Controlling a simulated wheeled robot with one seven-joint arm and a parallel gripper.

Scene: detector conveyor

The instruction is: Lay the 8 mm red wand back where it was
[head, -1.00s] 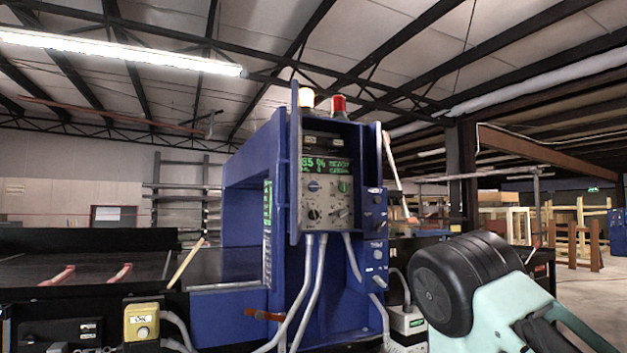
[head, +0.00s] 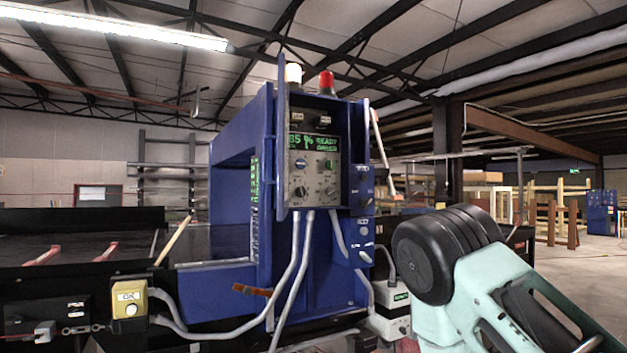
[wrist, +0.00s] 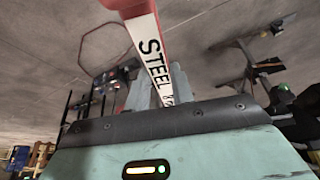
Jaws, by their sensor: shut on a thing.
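In the wrist view my gripper (wrist: 150,92) is shut on the red wand (wrist: 151,55). The wand has a red part at the top and a white face lettered "STEEL 8", with the rest of the lettering cut off by my gripper's body. It reaches away from the jaws toward the top edge of the picture. Its lower end is hidden. In the head view only my mint and black arm shows at lower right; the jaws and wand are out of sight there. I cannot tell which place the wand came from.
A blue detector arch (head: 240,170) with a grey control panel (head: 314,168) stands mid-view over a dark conveyor (head: 60,238). Red rods (head: 100,250) lie on the conveyor at left. A yellow button box (head: 128,298) and grey cables are in front. Open floor shows at far right.

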